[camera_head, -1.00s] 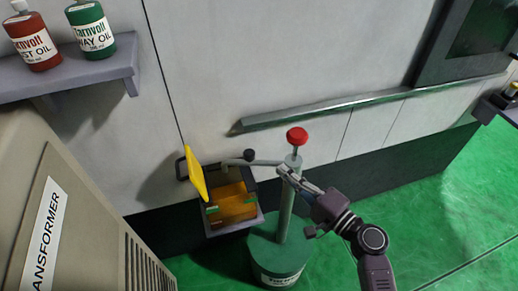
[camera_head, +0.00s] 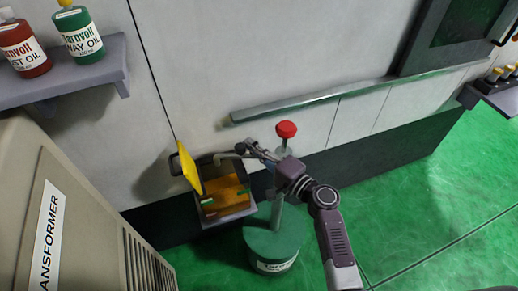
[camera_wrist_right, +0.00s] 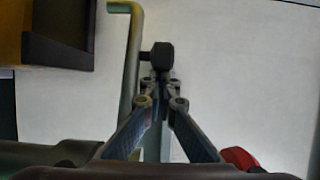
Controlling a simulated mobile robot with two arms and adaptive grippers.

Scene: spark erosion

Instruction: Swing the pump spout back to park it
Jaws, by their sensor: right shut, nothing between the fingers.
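The pump is a green drum (camera_head: 275,240) with an upright post (camera_head: 276,213) and a red knob (camera_head: 286,130) on top. Its thin grey spout (camera_head: 226,156) reaches left from the post over the open box; my right gripper hides part of it. In the wrist view the spout (camera_wrist_right: 132,60) is a pipe bent at its end, with a black knob (camera_wrist_right: 160,57) on its side. My right gripper (camera_head: 243,148) is shut and empty at the spout. Its fingertips (camera_wrist_right: 161,88) are just short of the black knob; I cannot tell whether they touch. My left gripper is out of view.
An open box (camera_head: 228,212) with a yellow lid (camera_head: 189,169) and orange inside sits left of the pump. A grey rail (camera_head: 330,97) runs along the wall behind. A transformer cabinet (camera_head: 70,210) fills the lower left. Oil bottles stand on a shelf (camera_head: 75,77).

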